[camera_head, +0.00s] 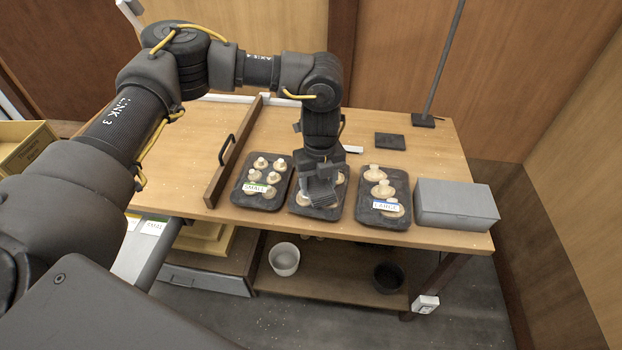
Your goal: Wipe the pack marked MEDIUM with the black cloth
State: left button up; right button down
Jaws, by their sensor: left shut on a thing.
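Three black packs of mushrooms stand in a row on the wooden table. The left pack (240,196) has a label reading SMALL, and the right pack (366,217) has one that seems to read LARGE. The middle pack (330,215) stands between them; its label is hidden, so I cannot read MEDIUM on it. My left gripper (320,180) is over the middle pack, pointing down, shut on a dark grey piece that looks like the black cloth (321,195). The cloth is low over the mushrooms; I cannot tell whether it touches. My right gripper is not in view.
A grey box (455,203) stands right of the packs. A wooden rail (233,160) with a black handle lies to their left. A flat dark square (390,141) and a pole's base (423,120) are behind. The table's left part is clear.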

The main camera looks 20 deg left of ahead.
aim_at(338, 184)
pick_arm(q)
jog(key=shift+w+d+f, duration=0.1)
jog(key=shift+d, duration=0.75)
jog(key=shift+d, duration=0.1)
jog(key=shift+w+d+p, duration=0.15)
jog(key=shift+d, duration=0.6)
jog(key=shift+w+d+p, duration=0.15)
jog(key=shift+d, duration=0.55)
jog(key=shift+r, duration=0.25)
jog(key=shift+r+p, duration=2.25)
jog(key=shift+r, duration=0.7)
notch_tip(338, 184, up, 3)
jog(key=p, duration=0.2)
jog(key=shift+p, duration=0.35)
